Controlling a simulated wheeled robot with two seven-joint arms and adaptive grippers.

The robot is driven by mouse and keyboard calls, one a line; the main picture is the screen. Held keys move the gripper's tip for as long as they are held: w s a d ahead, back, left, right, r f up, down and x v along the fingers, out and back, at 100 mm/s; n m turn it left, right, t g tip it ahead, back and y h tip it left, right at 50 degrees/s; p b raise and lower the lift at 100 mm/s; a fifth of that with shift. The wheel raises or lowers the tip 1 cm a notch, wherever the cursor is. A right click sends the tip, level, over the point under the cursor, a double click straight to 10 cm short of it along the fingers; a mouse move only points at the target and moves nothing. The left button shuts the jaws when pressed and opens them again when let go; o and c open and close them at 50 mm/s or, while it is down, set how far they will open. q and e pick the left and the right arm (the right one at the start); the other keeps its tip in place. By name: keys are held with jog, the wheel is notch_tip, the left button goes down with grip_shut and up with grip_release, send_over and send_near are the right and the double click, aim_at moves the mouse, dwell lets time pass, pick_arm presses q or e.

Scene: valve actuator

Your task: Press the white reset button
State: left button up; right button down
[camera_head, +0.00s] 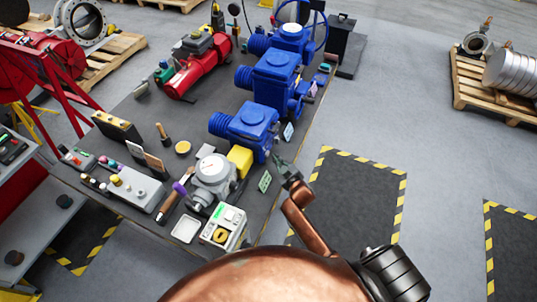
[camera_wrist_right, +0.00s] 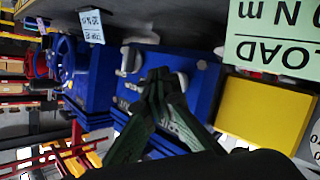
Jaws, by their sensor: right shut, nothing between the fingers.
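My right gripper (camera_head: 282,164) is shut and empty at the right side of the nearest blue valve actuator (camera_head: 252,122). In the right wrist view its closed fingertips (camera_wrist_right: 160,76) point at the blue actuator face (camera_wrist_right: 203,76) and overlap it; I cannot tell whether they touch. Pale grey knob-like parts (camera_wrist_right: 131,61) stand on that face on either side of the fingertips. I cannot tell which part is the white reset button, and the fingers hide some of the face. My left gripper is not in view.
A yellow block (camera_wrist_right: 262,108) and a green load label (camera_wrist_right: 272,34) lie beside the actuator. The dark bench (camera_head: 135,92) also carries a red actuator (camera_head: 197,65), a grey gauge unit (camera_head: 213,171) and a control box (camera_head: 224,228). Open floor lies right of the bench.

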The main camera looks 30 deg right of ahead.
jog(key=s+d+p, duration=0.1)
jog(key=s, duration=0.1)
jog(key=s+d+p, duration=0.1)
jog(key=d, duration=0.1)
jog(key=shift+s+d, duration=0.15)
jog(key=shift+s, duration=0.2)
dwell(0.7)
